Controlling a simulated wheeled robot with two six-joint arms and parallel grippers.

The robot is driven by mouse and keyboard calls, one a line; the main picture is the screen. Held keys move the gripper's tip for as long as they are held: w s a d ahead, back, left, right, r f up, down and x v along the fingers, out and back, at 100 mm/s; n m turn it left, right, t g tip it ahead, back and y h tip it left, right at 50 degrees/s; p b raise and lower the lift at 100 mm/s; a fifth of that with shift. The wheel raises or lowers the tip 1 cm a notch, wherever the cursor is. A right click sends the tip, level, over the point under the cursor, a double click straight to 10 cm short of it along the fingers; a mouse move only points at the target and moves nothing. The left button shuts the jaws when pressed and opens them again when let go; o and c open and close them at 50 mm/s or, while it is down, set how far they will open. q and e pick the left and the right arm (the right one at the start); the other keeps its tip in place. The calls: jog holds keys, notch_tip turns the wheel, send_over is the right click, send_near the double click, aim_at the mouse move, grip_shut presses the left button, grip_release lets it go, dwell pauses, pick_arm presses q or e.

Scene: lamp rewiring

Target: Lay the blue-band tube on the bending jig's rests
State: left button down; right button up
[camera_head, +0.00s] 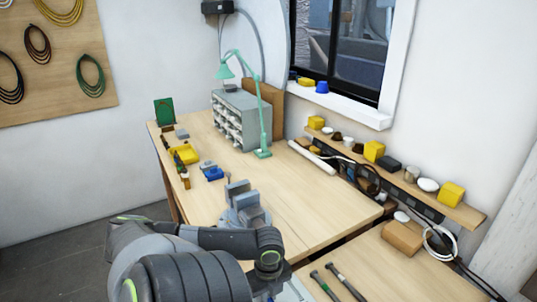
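Two dark rods lie side by side on the front right table, a left rod (323,285) and a right rod (349,284). I cannot make out a blue band on either. A grey vise-like block (246,208) stands on the main bench, just beyond my arm. I cannot tell whether it is the bending jig. A pale grey edge (296,291) shows beside my arm at the bottom, mostly hidden. My arm crosses the bottom centre, but no gripper fingers show.
The wooden bench (300,206) is clear in its middle. A green lamp (263,120) and a grey drawer cabinet (240,115) stand at the back. A white tube (312,157) lies near the wall shelf. A brown box (403,238) and white cable (436,243) are at right.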

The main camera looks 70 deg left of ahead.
pick_arm(q)
jog(key=shift+f+b, duration=1.4)
jog(key=shift+f, duration=0.5)
jog(key=shift+f, duration=0.25)
jog(key=c, duration=1.3)
grip_release()
jog(key=shift+c, duration=0.2)
jog(key=shift+r, duration=0.1)
notch_tip(320, 180, up, 8)
jog(key=shift+r+p, duration=0.25)
jog(key=shift+p, duration=0.45)
notch_tip(320, 180, up, 9)
jog(key=p, duration=0.5)
jog(key=shift+f, duration=0.15)
